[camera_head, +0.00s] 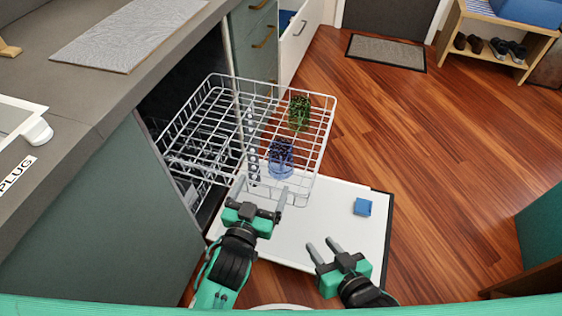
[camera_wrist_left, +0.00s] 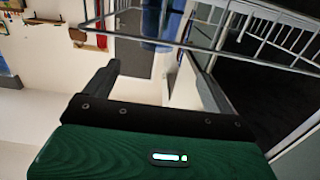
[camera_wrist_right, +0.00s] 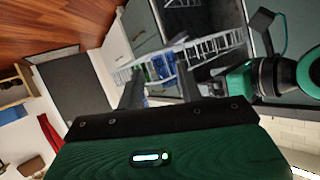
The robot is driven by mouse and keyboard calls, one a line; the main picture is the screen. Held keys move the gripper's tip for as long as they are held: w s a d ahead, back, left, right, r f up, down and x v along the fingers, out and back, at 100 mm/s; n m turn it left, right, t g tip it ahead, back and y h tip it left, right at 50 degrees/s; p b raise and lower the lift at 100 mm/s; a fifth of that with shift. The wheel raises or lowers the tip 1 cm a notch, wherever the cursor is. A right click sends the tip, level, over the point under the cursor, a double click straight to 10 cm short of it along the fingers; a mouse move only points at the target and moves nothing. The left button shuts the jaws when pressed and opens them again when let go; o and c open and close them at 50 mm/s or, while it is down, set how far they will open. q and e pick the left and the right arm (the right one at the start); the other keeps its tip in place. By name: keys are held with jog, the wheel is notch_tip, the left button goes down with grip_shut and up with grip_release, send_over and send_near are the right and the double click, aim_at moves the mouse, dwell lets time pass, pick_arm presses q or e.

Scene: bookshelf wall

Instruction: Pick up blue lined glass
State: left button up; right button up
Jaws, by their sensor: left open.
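The blue lined glass (camera_head: 281,158) stands in the white wire dishwasher rack (camera_head: 216,123), near its front right corner. It also shows in the left wrist view (camera_wrist_left: 163,24), partly cut by the top edge and crossed by rack wires, and in the right wrist view (camera_wrist_right: 163,66). My left gripper (camera_head: 262,193) is open and empty, just in front of the rack's front wires and a little left of the glass, apart from it. My right gripper (camera_head: 325,251) looks open and empty, lower right over the white dishwasher door.
A green glass (camera_head: 299,113) stands in the rack behind the blue one. The open white door (camera_head: 335,215) lies below, with a blue block (camera_head: 362,207) on it. The grey counter (camera_head: 90,100) borders the left. Wooden floor (camera_head: 440,160) is clear on the right.

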pick_arm(q)
send_near(281, 147)
jog(key=x, duration=0.5)
jog(key=shift+f+b, duration=0.1)
jog(key=shift+b, duration=0.3)
jog(key=b+x, duration=0.1)
jog(key=x, duration=0.3)
jog(key=shift+w+f, duration=0.15)
jog(key=shift+w, duration=0.05)
jog(key=shift+w+d, duration=0.15)
jog(key=shift+w, duration=0.25)
jog(key=c, duration=1.2)
pick_arm(e)
jog(key=w+r+t+y, duration=0.1)
jog(key=w+r+t, duration=0.2)
jog(key=r, duration=0.3)
jog(key=shift+a+t, duration=0.15)
jog(key=shift+t, duration=0.65)
jog(key=shift+r, duration=0.1)
